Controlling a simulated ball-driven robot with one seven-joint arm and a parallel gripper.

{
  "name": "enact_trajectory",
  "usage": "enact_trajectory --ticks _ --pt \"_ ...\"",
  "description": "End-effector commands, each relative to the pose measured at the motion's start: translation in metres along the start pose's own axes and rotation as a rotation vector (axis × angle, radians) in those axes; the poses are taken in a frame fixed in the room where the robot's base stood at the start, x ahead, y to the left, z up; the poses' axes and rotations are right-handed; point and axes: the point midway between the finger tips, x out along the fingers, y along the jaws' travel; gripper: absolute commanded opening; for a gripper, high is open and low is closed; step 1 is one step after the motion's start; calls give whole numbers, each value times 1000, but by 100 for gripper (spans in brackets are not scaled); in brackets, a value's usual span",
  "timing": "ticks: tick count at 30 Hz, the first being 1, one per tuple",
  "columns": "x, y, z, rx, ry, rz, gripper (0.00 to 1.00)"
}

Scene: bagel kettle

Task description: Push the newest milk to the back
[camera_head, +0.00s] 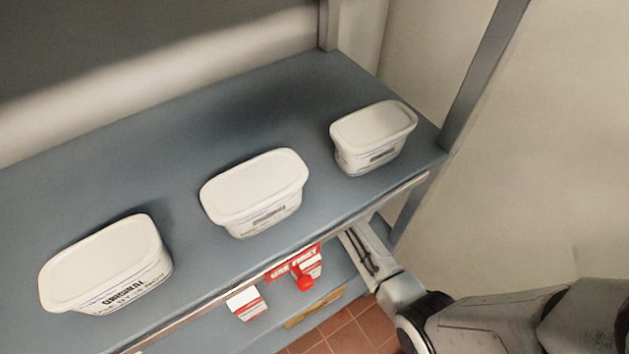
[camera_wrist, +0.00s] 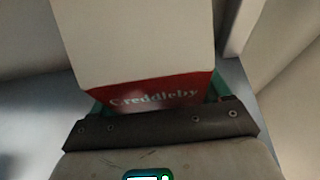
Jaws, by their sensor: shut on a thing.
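In the wrist view, a white carton with a red lower band lettered "Greddleby" (camera_wrist: 135,45) stands directly in front of my gripper (camera_wrist: 158,100). Green finger parts show at both sides of its red band, and my gripper is shut on it. In the head view, the lower shelf holds a white and red carton (camera_head: 246,304). Another white and red carton with a red cap (camera_head: 304,283) is to its right, partly under the upper shelf edge. My gripper is hidden in the head view beneath the upper shelf. No dates are readable on the cartons.
Three white lidded tubs stand on the upper blue-grey shelf (camera_head: 270,110): left (camera_head: 105,265), middle (camera_head: 255,190), right (camera_head: 374,135). A red sign (camera_head: 284,270), apparently reading "USE FIRST", hangs at its front edge. A grey post (camera_head: 485,75) stands at the right. Tiled floor (camera_head: 345,325) shows below.

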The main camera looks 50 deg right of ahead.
Motion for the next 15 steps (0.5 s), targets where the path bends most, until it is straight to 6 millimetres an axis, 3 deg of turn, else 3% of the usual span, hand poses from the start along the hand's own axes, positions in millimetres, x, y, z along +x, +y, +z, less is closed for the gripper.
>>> enact_trajectory --ticks 15 --pt "27 -2 14 0 -8 -2 0"
